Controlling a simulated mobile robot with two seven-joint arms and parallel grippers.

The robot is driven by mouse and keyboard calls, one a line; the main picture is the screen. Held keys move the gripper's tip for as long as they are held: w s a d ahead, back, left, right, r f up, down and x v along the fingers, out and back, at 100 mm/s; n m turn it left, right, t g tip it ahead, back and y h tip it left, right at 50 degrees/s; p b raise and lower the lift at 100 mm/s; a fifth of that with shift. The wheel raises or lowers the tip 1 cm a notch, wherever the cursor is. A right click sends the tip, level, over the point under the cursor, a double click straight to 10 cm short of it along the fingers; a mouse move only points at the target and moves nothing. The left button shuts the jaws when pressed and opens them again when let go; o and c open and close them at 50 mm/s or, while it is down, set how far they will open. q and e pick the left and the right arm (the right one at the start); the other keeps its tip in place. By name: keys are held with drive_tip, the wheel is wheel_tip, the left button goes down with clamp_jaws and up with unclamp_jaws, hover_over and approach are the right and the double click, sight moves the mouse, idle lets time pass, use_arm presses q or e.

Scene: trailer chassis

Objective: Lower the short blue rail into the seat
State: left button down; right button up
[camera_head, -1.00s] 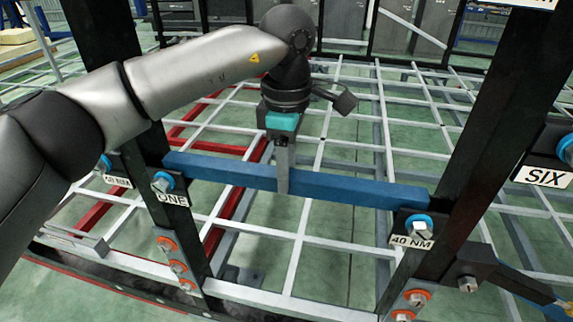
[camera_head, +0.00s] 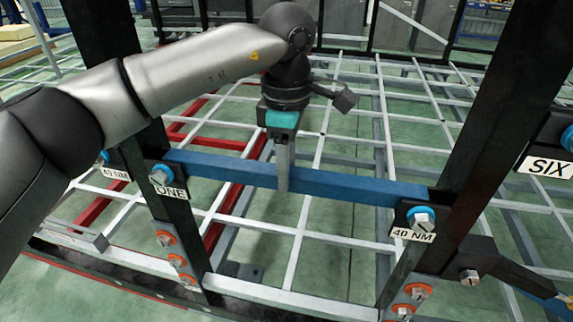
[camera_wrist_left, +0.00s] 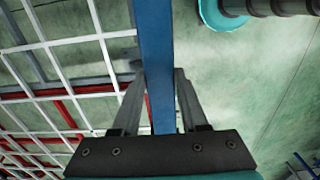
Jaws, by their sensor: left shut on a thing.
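The short blue rail (camera_head: 345,187) spans between two black uprights in the head view, roughly level. Its left end is by the bolt above the ONE label (camera_head: 171,193). Its right end is by the bolt above the 40 NM label (camera_head: 412,235). My left gripper (camera_head: 283,185) is shut on the rail near its middle, from above. In the left wrist view the rail (camera_wrist_left: 154,60) runs between the two fingers (camera_wrist_left: 158,105). Whether the rail's ends rest on the seat cannot be told. My right gripper is not in view.
Black uprights stand at left (camera_head: 118,60) and right (camera_head: 490,110) with blue-ringed bolts. Orange-ringed bolts (camera_head: 177,262) sit lower down. A white and red grid frame (camera_head: 335,235) lies behind and below. A dark bracket (camera_head: 480,262) juts out at lower right.

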use_arm(q)
drive_tip(key=shift+f, duration=0.1)
drive_tip(key=shift+c, duration=1.8)
unclamp_jaws()
drive_tip(key=shift+f, duration=0.1)
